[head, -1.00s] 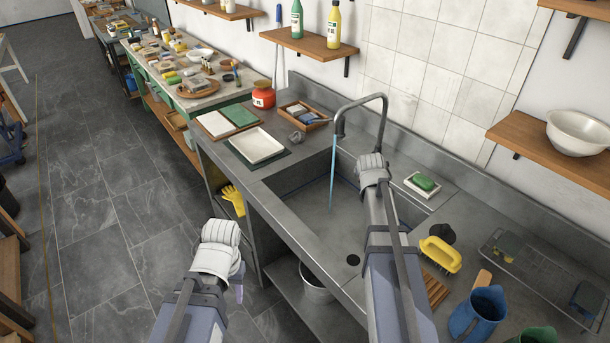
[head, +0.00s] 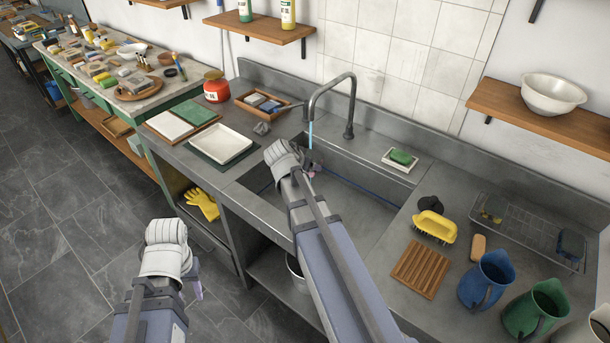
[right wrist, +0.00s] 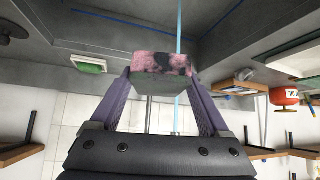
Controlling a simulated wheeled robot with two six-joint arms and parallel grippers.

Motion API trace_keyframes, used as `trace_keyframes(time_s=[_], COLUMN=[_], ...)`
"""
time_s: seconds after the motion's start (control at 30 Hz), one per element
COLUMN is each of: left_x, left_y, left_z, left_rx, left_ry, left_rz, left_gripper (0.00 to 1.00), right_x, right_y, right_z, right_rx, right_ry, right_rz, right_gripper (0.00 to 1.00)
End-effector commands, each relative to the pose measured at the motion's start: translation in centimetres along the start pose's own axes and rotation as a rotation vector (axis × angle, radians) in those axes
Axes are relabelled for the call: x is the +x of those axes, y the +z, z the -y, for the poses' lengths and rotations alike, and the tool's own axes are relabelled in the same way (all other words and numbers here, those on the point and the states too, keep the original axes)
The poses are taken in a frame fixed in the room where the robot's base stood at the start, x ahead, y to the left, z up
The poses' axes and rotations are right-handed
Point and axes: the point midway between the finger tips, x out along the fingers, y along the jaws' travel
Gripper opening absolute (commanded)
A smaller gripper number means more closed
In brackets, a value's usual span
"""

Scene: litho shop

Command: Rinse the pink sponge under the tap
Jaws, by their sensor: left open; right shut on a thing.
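The pink sponge (right wrist: 160,66), blotched with black and with a grey-green side, is between my right gripper's fingers in the right wrist view. In the head view my right gripper (head: 309,169) is over the sink (head: 355,205), shut on the sponge, which is mostly hidden by the hand. The tap (head: 349,105) is running. Its blue stream (head: 310,134) comes down at the gripper, and in the right wrist view it lines up with the sponge's right part. My left gripper (head: 193,285) is open and empty, in front of the counter at the left.
A white tray (head: 222,144) and a wooden box (head: 262,104) are left of the sink. A shelf (head: 255,30) hangs above. The sink's right part is clear.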

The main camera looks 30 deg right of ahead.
Motion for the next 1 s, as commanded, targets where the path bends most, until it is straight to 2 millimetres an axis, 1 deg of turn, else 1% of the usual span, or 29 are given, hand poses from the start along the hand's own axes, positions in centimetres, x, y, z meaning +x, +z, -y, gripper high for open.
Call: trace_keyframes(time_s=[0.03, 0.1, 0.3, 0.47, 0.67, 1.0], left_x=[0.3, 0.5, 0.7, 0.7, 0.8, 1.3], left_y=[0.0, -0.1, -0.1, -0.1, -0.1, -0.1], left_z=[0.0, 0.0, -0.1, -0.1, -0.1, -0.1], left_rx=[0.000, 0.000, 0.000, 0.000, 0.000, -0.001], left_ry=[0.000, 0.000, 0.000, 0.000, 0.000, 0.000], left_rz=[0.000, 0.000, 0.000, 0.000, 0.000, 0.000], left_gripper=[0.48, 0.48, 0.48, 0.48, 0.48, 0.48], right_x=[-0.5, -1.0, -1.9, -1.9, -1.5, 0.3], right_y=[0.9, 1.6, 2.6, 2.6, 2.4, 1.3], right_z=[-0.2, -0.7, -1.5, -1.6, -1.3, 0.1], right_rx=[0.036, 0.090, 0.177, 0.184, 0.183, 0.184], right_ry=[0.038, 0.091, 0.174, 0.179, 0.178, 0.178], right_rz=[-0.002, -0.006, -0.014, -0.014, -0.014, -0.013], right_gripper=[0.29, 0.29, 0.29, 0.29, 0.29, 0.29])
